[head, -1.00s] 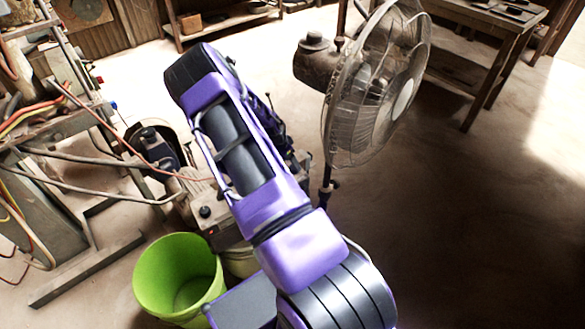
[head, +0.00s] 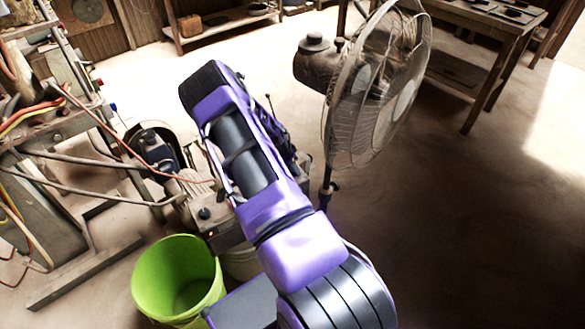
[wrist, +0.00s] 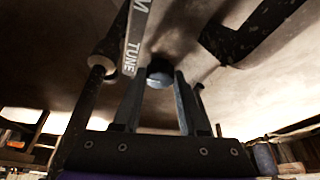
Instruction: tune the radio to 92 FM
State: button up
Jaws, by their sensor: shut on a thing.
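In the wrist view my gripper (wrist: 159,86) has its two fingers on either side of a small dark round knob (wrist: 160,70) and is shut on it. A pale strip (wrist: 134,38) with the word TUNE and part of a letter M runs beside the knob. The dial reading does not show. In the head view my purple arm covers the gripper and most of what it works on. A thin upright rod, perhaps the radio's antenna (head: 270,106), shows just right of my arm.
A standing fan (head: 375,90) is close right of my arm. A green bucket (head: 178,280) is on the floor at lower left. Machinery with hoses (head: 45,150) fills the left side. A wooden table (head: 490,30) stands at the back right. The floor at right is clear.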

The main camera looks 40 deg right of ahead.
grip_shut()
jog(key=n, duration=0.2)
jog(key=n+t+y, duration=0.1)
jog(key=n, duration=0.1)
jog(key=shift+s+d+n+t, duration=0.1)
jog(key=shift+s+n+t, duration=0.1)
jog(key=shift+n+t, duration=0.1)
jog(key=n+t+y, duration=0.1)
jog(key=n, duration=0.3)
jog(key=shift+n, duration=0.3)
jog(key=shift+t, duration=0.3)
jog(key=o, duration=1.1)
grip_release()
jog(key=shift+s+r, duration=0.1)
jog(key=shift+r, duration=0.05)
